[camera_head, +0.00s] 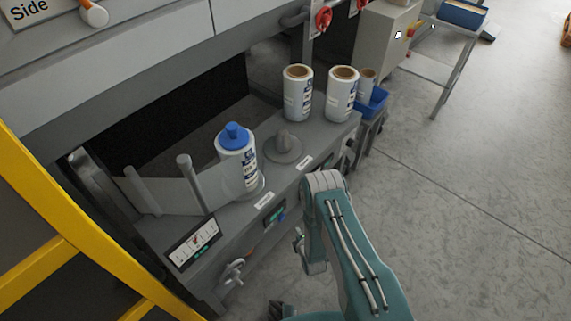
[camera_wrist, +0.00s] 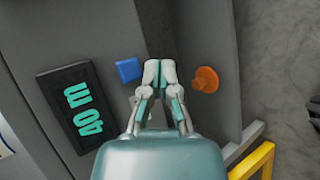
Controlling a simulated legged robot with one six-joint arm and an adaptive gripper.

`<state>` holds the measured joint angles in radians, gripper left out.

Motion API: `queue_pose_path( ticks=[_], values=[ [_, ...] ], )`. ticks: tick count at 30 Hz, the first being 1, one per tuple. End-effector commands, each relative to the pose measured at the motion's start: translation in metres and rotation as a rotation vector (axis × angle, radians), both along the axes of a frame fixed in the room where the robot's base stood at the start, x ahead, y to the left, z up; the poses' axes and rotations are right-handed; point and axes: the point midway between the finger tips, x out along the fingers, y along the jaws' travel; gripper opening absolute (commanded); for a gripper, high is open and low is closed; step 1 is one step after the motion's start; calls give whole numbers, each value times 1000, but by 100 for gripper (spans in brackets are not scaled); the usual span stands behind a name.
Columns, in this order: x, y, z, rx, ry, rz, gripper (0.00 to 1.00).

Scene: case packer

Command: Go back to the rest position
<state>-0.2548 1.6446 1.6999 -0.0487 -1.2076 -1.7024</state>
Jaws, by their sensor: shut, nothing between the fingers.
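My gripper (camera_wrist: 160,72) shows in the wrist view with its two fingertips together and nothing between them. It points at a grey machine panel that has a dark display reading "40 m" (camera_wrist: 78,106), a blue square button (camera_wrist: 128,69) left of the fingertips and an orange round knob (camera_wrist: 206,79) right of them. I cannot tell whether the fingertips touch the panel. In the head view my teal arm reaches over the floor in front of the machine, and my gripper is not clearly visible there.
The grey machine shelf (camera_head: 215,215) holds a white roll with a blue cap (camera_head: 236,160), an empty grey spindle (camera_head: 285,146) and two white rolls (camera_head: 298,95) (camera_head: 342,95). A yellow frame (camera_head: 60,240) stands at left. A blue bin (camera_head: 374,103) is behind. Open floor (camera_head: 480,200) lies right.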

Motion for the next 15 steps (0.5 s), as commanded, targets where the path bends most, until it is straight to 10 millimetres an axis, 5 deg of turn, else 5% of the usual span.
queue_pose_path(
  ticks=[8,15],
  values=[
    [17,1,19,25,12,-26,0],
    [72,-1,100,136,93,-148,0]
  ],
)
